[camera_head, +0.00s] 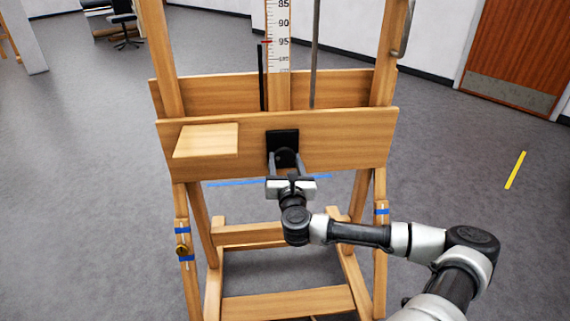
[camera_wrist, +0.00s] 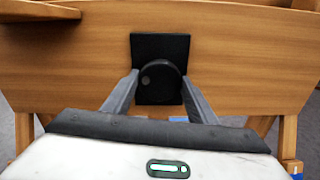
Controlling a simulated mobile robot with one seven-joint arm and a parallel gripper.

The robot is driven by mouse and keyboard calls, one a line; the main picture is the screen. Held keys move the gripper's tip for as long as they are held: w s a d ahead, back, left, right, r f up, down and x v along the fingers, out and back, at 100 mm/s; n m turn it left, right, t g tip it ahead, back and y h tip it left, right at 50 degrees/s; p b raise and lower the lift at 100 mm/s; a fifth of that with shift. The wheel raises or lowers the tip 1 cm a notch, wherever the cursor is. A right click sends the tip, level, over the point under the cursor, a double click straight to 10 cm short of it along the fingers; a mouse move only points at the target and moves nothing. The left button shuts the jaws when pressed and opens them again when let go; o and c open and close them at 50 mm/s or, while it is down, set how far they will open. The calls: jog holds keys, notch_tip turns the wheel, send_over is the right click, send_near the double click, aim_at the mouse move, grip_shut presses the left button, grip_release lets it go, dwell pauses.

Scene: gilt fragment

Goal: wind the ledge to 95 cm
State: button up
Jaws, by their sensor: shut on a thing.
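The wooden easel's ledge (camera_head: 345,135) is a wide board across the uprights; it also fills the wrist view (camera_wrist: 240,50). A round black knob (camera_wrist: 160,84) sits on a square black plate (camera_head: 282,137) at the ledge's middle. My gripper (camera_head: 285,156) is shut on the knob, one finger on each side, also in the wrist view (camera_wrist: 159,78). A vertical scale (camera_head: 279,22) stands above, its numbers growing downward. A red mark (camera_head: 267,42) lies level with about 95, at the top of a black upright strip (camera_head: 263,77).
A small wooden shelf (camera_head: 207,140) juts from the ledge's left part. A brass knob (camera_head: 182,250) and blue tape are on the left leg. A grey rod (camera_head: 315,55) stands right of the scale. Grey floor is open on both sides, with a yellow strip (camera_head: 515,170) at right.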

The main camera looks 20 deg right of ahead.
jog(key=shift+m, duration=0.6)
jog(key=o, duration=1.1)
jog(key=shift+c, duration=0.2)
jog(key=p+v, duration=0.6)
jog(key=v, duration=1.1)
jog(key=shift+s+p, duration=0.2)
jog(key=shift+p, duration=0.1)
